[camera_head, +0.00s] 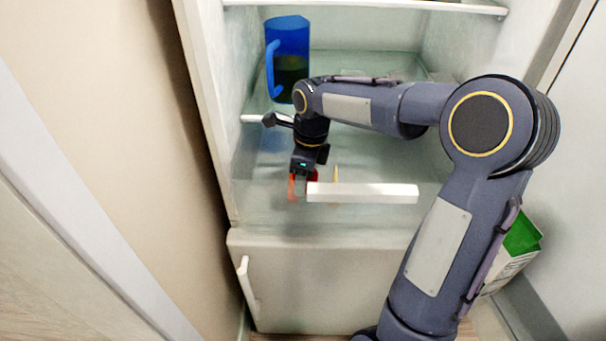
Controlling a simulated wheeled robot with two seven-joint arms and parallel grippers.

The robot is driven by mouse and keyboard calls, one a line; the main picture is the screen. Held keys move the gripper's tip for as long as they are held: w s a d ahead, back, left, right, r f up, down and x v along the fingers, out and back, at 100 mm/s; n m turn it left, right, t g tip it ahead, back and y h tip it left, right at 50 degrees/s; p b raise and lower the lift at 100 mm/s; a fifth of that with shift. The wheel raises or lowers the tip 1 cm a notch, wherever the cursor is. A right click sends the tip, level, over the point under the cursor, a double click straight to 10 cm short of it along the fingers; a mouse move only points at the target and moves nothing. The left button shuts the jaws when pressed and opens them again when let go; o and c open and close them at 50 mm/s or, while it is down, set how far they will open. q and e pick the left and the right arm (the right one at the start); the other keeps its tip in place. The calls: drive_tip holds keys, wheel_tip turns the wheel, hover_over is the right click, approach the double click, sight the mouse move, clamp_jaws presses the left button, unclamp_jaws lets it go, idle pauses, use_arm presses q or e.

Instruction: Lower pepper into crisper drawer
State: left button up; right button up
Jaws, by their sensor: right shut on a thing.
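The crisper drawer is clear, with a white handle bar (362,193) across its front, low in the open fridge. My right gripper (303,178) points down at the left end of the handle, at the drawer. It is shut on a red pepper (293,188), of which only small red parts show around the fingers. Because the drawer is see-through, I cannot tell how deep inside it the pepper is. My left gripper is out of view.
A thin yellowish thing (336,174) shows behind the handle. The freezer door (320,280) is closed below. A green and white carton (515,245) stands at the right.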

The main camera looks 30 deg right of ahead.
drive_tip(key=shift+f+b, duration=1.25)
drive_tip(key=shift+f, duration=0.6)
idle(0.9)
drive_tip(key=o, duration=1)
